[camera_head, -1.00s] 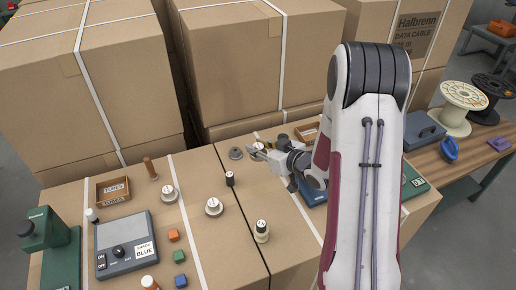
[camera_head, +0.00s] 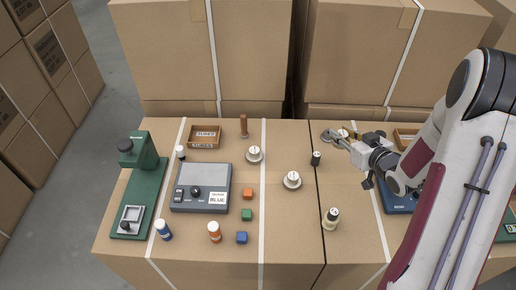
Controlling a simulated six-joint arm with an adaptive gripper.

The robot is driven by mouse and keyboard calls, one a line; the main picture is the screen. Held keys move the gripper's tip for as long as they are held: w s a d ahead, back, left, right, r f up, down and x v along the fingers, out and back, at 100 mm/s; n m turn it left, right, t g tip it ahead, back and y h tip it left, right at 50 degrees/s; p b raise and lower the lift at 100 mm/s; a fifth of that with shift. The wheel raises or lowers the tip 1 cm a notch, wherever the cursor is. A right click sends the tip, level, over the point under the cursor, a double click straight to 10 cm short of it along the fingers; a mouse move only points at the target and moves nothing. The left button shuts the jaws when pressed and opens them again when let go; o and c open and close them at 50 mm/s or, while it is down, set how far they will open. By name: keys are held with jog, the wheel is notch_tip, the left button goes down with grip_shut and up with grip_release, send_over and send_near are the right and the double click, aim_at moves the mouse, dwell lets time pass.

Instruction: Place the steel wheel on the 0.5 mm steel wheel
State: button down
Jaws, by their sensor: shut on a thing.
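My gripper (camera_head: 341,140) is at the back right of the carton top, reaching in from the right. Its jaws are shut on a small grey steel wheel, which is mostly hidden by the fingers. A flat grey round piece (camera_head: 328,136) shows just left of the fingertips; I cannot tell if they touch. Two pale wheels with white tops stand apart to the left: one wheel (camera_head: 254,154) near the wooden peg, another wheel (camera_head: 292,181) nearer the front. Their markings are too small to read, so I cannot tell which is the 0.5 mm one.
A small black-topped spool (camera_head: 316,158) and a cream spool (camera_head: 331,218) stand near the gripper. A grey control box (camera_head: 201,188), a wooden tray (camera_head: 204,137), a brown peg (camera_head: 244,126), coloured cubes and a green stand (camera_head: 139,190) fill the left. Tall cartons rise behind.

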jog(key=w+a+r+n+g+y, duration=0.1)
jog(key=a+y, duration=0.1)
jog(key=a, duration=0.5)
jog(key=w+a+r+n+y, duration=0.1)
jog(key=a+n, duration=0.1)
jog(key=a, duration=0.5)
notch_tip(320, 180, up, 2)
jog(key=r+n+g+y, duration=0.1)
jog(key=n+g+y, duration=0.1)
send_over(254, 150)
jog(key=shift+f, duration=0.25)
jog(key=shift+w+f, duration=0.1)
jog(key=shift+f, duration=3.05)
jog(key=shift+f, duration=1.85)
jog(key=shift+f, duration=0.2)
jog(key=c, duration=1.7)
grip_release()
